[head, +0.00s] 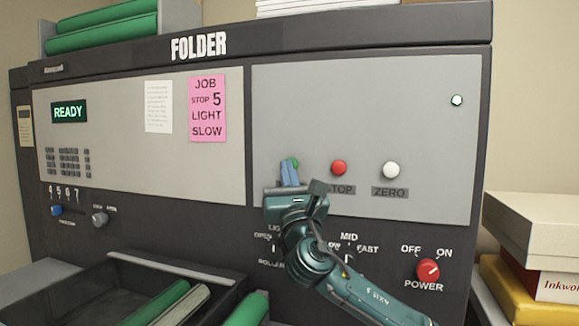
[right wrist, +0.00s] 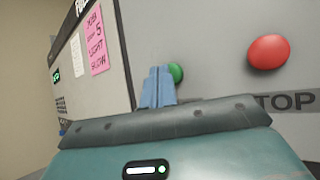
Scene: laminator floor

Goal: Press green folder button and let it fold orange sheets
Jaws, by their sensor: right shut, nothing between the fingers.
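The folder machine (head: 120,170) has a grey front with a lit READY display (head: 69,112). The green button (head: 294,163) is on its right panel, partly hidden behind my right gripper's fingers; it also shows in the right wrist view (right wrist: 176,73). My right gripper (head: 289,173) is shut and empty, its blue fingertips (right wrist: 158,80) right at the green button. I cannot tell whether they touch it. My left gripper is not in view. No orange sheets are in view.
A red STOP button (head: 339,167) and white ZERO button (head: 391,170) sit right of the green one. A red POWER knob (head: 428,270) is lower right. A dark tray (head: 175,264) with green rolls juts out at lower left. Boxes (head: 540,230) stand at right.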

